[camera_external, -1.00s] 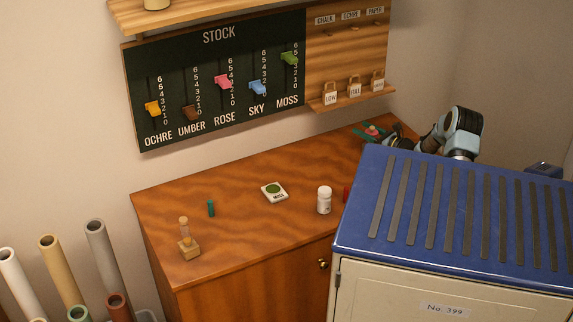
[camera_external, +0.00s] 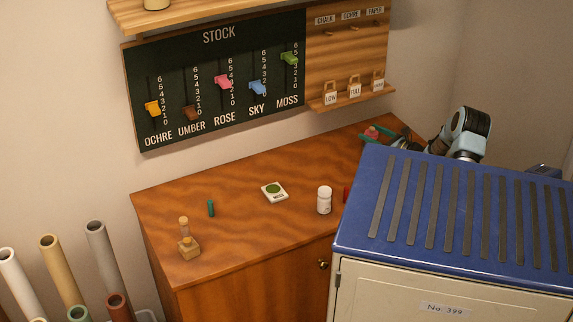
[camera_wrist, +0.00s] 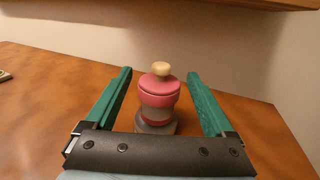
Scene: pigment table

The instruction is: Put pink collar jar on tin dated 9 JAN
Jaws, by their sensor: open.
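The pink-collared jar (camera_wrist: 159,92), with a pale knob on top, stands upright in the middle of the wrist view. A greyish round base shows under it; I cannot tell whether this is part of the jar or a tin. My gripper (camera_wrist: 159,75) is open, its two green fingers on either side of the jar with gaps on both sides. In the external view my gripper (camera_external: 383,137) is at the table's far right, with the pink of the jar (camera_external: 371,132) by its fingers. No 9 JAN date is legible.
On the wooden table (camera_external: 240,235) stand a white bottle (camera_external: 324,200), a square green-topped item (camera_external: 274,191), a small teal cylinder (camera_external: 211,208) and a cork-topped bottle (camera_external: 187,240). A blue-topped cabinet (camera_external: 450,215) hides part of the table. A stock board (camera_external: 215,80) hangs behind.

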